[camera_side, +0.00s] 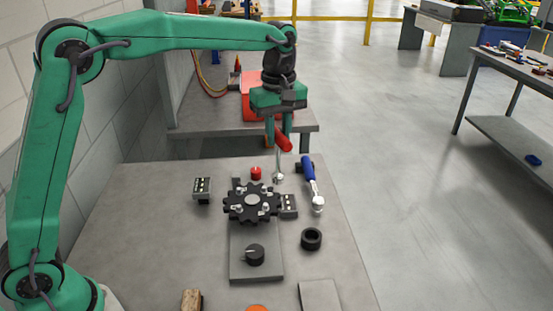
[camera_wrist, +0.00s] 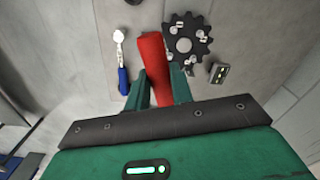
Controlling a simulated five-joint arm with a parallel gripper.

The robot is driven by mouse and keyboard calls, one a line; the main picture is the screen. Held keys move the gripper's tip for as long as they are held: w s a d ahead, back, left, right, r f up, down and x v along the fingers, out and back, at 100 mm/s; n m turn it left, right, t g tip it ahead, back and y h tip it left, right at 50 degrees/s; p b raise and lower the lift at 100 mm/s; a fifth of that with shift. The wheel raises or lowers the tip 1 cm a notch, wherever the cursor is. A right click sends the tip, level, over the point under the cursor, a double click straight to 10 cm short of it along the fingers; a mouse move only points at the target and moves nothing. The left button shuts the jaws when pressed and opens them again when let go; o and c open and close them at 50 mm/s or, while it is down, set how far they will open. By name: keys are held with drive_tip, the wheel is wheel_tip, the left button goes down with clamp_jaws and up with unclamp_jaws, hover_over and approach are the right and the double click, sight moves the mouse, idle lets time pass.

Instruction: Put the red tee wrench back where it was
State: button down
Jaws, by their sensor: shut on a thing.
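The red tee wrench (camera_side: 284,143) is in my gripper (camera_side: 278,132), its red handle between the two green fingers. Its thin metal shaft points down, nearly upright, above the far part of the grey table (camera_side: 130,215). I cannot tell whether its lower end touches the table. In the wrist view, the red handle (camera_wrist: 152,58) lies between the fingers of my gripper (camera_wrist: 160,88) and hides the shaft. A black toothed wheel (camera_side: 251,203) with small metal parts on it sits just nearer the side camera; it also shows in the wrist view (camera_wrist: 185,44).
A blue-handled ratchet (camera_side: 309,182) lies right of the wrench. A small red piece (camera_side: 256,173) stands left of it. Black blocks with pale studs (camera_side: 202,187) (camera_side: 289,205) flank the wheel. A black ring (camera_side: 311,239) and black knob (camera_side: 254,255) are nearer. The table's left side is clear.

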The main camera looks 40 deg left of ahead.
drive_tip(key=s+d+f+m, duration=0.1)
drive_tip(key=s+d+m, duration=0.1)
drive_tip(key=s+d, duration=0.5)
drive_tip(key=s+d+f+m, duration=0.1)
drive_tip(key=s+d+m, duration=0.15)
drive_tip(key=d, duration=0.85)
drive_tip(key=w+a+f, duration=0.7)
drive_tip(key=w, duration=0.2)
drive_tip(key=shift+f+n, duration=0.2)
drive_tip(key=shift+n, duration=0.15)
drive_tip(key=shift+f, duration=2.1)
drive_tip(key=c, duration=1.2)
unclamp_jaws()
